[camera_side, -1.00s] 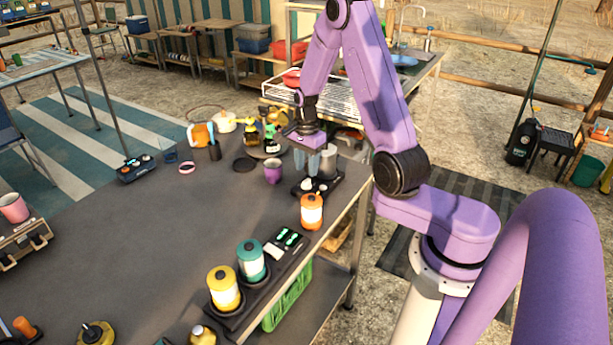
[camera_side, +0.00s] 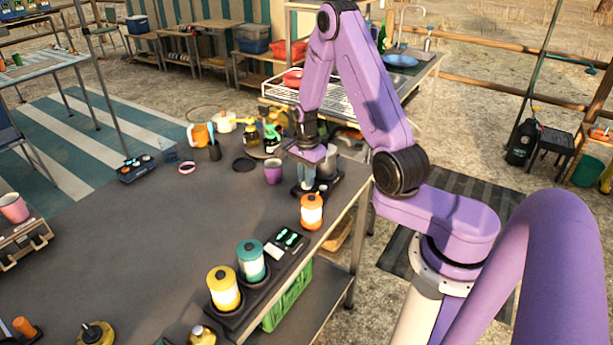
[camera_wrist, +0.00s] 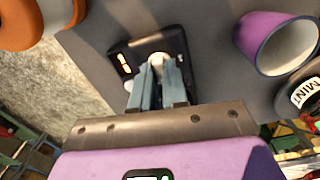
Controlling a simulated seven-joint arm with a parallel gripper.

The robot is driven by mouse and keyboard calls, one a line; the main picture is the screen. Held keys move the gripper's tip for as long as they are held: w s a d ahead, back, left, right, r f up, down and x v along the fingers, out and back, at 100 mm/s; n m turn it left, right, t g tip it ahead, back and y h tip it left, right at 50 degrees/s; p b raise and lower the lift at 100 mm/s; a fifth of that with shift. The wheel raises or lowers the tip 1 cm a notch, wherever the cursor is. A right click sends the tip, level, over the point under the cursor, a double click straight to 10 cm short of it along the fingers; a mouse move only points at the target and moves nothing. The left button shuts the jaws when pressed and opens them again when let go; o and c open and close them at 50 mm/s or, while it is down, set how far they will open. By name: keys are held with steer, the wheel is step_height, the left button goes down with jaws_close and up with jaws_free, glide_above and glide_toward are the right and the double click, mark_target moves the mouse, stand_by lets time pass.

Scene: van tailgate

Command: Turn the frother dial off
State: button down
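The frother has a black base (camera_side: 325,191) with a grey metal cup (camera_side: 327,163) on it, near the right edge of the table. In the wrist view its base (camera_wrist: 172,40) shows a small lit panel (camera_wrist: 123,64). The pale dial (camera_wrist: 157,58) sits on the base, partly hidden by my fingers. My gripper (camera_side: 303,186) is pointed down at the base, left of the cup. In the wrist view my gripper's two grey-blue fingertips (camera_wrist: 158,66) lie on either side of the dial. I cannot tell whether they press on it.
A purple mug (camera_side: 272,174) stands close to the left of my gripper. An orange canister (camera_side: 312,211) stands in front of the frother. The table's middle is clear.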

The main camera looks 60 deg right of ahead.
steer(key=n, duration=0.4)
steer(key=shift+n, duration=0.4)
steer(key=n, duration=0.9)
steer(key=shift+n, duration=0.4)
steer(key=n, duration=0.4)
steer(key=shift+n, duration=0.4)
steer(key=c, duration=1.1)
jaws_free()
steer(key=shift+c, duration=0.2)
